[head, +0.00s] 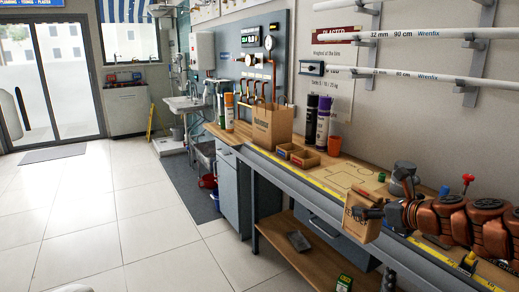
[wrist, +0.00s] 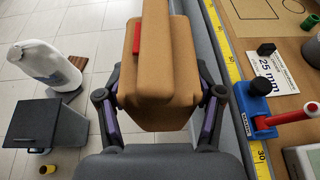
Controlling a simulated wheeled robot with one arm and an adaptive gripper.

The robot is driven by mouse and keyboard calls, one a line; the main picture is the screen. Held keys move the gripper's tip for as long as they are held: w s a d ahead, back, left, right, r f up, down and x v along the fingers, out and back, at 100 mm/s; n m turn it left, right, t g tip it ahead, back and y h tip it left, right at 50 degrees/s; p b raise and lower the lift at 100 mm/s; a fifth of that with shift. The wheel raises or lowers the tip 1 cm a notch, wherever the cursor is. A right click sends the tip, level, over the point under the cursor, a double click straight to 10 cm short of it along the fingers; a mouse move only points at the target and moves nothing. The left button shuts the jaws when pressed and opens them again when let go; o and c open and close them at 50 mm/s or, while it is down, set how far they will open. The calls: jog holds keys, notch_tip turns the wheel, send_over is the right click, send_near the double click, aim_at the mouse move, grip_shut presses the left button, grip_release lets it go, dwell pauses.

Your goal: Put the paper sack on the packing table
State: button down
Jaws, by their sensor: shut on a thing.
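A tan paper sack (head: 358,224) with dark print on its side hangs in my gripper (head: 373,208), in front of the bench edge in the head view. In the wrist view my gripper (wrist: 160,106) has one finger on each side of the tan sack (wrist: 155,75), which shows a red patch. The sack's far side is hidden. A long wood-topped bench (head: 325,172) runs along the wall. I cannot tell whether it is the packing table. A drawn outline marks a bare part of its top.
A brown carrier bag (head: 272,126), small wooden trays (head: 297,155), an orange cup (head: 334,146) and dark and purple tubes (head: 323,118) stand on the bench. A red-handled clamp (wrist: 265,119) sits at the bench edge. The tiled floor (head: 110,215) on the left is clear.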

jog(key=w+a+f+m+t+h+b, duration=0.1)
jog(key=w+a+f+m+h+b, duration=0.25)
jog(key=a+f, duration=0.7)
notch_tip(320, 180, up, 16)
jog(key=w+n+p, duration=0.1)
jog(key=p, duration=1.4)
jog(key=shift+y, duration=0.45)
